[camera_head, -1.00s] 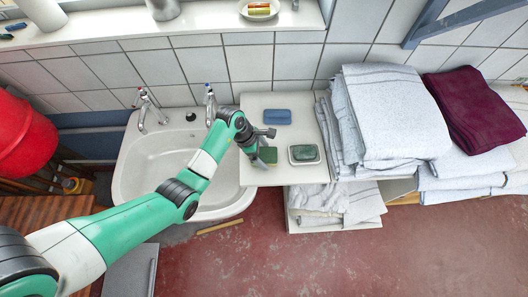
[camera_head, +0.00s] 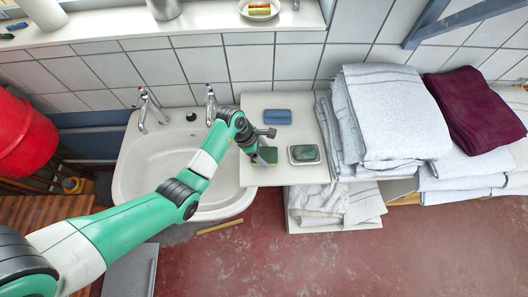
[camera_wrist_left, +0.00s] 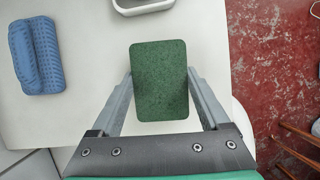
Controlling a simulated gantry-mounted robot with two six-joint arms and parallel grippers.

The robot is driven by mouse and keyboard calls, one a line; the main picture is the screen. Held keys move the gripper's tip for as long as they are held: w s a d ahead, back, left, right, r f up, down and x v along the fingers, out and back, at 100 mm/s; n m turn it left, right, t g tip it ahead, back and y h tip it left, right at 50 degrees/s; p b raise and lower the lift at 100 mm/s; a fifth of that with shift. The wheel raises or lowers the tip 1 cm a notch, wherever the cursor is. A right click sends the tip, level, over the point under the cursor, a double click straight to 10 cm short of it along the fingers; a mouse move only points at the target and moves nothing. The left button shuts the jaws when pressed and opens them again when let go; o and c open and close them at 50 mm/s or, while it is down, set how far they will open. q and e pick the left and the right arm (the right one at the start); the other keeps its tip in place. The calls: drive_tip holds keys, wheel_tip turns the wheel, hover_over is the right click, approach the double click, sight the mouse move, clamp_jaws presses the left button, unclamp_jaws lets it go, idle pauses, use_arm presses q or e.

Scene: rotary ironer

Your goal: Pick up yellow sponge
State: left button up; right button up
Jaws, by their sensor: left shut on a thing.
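A sponge with a dark green top face (camera_wrist_left: 159,80) sits between the two grey fingers of my left gripper (camera_wrist_left: 160,84) in the wrist view. Only its green side shows there; no yellow face is visible. In the head view the sponge (camera_head: 269,155) is a small green patch beside my left gripper (camera_head: 258,157), at the front of the white counter. The gripper is shut on the sponge's long sides. I cannot tell whether the sponge is off the counter. My right gripper is not in view.
A blue ribbed sponge (camera_head: 277,117) lies behind on the white counter (camera_head: 285,178). A dish with a dark green item (camera_head: 304,153) is just right of the gripper. Stacked towels (camera_head: 385,115) stand further right. A white sink (camera_head: 150,165) is to the left.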

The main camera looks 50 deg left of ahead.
sight(270, 155)
use_arm(q)
wheel_tip(270, 155, up, 4)
drive_tip(key=shift+r, duration=0.1)
drive_tip(key=s+d+r+p, duration=0.6)
drive_tip(key=s+r, duration=0.3)
drive_tip(key=s, duration=0.3)
drive_tip(key=shift+s+d+p, duration=0.15)
drive_tip(key=shift+s+p, duration=0.15)
drive_tip(key=shift+p, duration=0.55)
